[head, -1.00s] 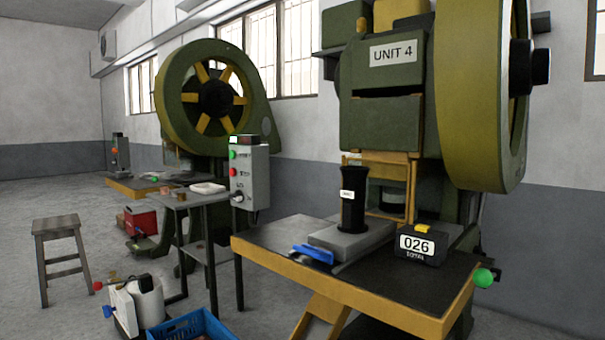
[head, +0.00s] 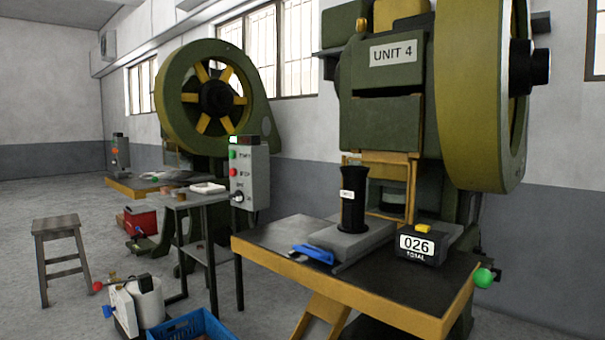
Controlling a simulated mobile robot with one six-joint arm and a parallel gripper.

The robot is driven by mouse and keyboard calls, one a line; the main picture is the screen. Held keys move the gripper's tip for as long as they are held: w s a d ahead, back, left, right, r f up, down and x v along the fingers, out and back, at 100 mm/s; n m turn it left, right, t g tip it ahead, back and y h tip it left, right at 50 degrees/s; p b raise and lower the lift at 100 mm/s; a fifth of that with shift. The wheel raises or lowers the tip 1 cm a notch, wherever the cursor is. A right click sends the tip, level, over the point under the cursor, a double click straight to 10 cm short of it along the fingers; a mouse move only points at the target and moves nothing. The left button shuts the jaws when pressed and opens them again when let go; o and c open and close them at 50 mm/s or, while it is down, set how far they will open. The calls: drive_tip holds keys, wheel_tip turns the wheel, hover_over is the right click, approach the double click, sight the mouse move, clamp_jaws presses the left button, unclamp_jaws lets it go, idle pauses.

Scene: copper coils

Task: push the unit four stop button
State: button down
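The press with the "UNIT 4" plate (head: 393,53) stands at the right, green with a large yellow-green flywheel (head: 481,90). A grey control box (head: 250,177) stands on a post to the left of its table. A red button (head: 233,173) sits on the box's left face, below a green button (head: 232,155) and above a dark knob (head: 238,196). The lettering beside the buttons is too small to read surely. The red button looks unobstructed. My gripper is not in view.
A yellow-edged table (head: 375,310) with a black top holds a counter reading 026 (head: 416,246) and a blue-handled tool (head: 313,253). A second press (head: 205,98), a stool (head: 57,229), a side table (head: 178,200) and a blue crate (head: 190,322) are left. Floor between stool and crate is partly clear.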

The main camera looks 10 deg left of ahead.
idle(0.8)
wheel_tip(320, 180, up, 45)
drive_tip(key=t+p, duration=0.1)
drive_tip(key=p, duration=4)
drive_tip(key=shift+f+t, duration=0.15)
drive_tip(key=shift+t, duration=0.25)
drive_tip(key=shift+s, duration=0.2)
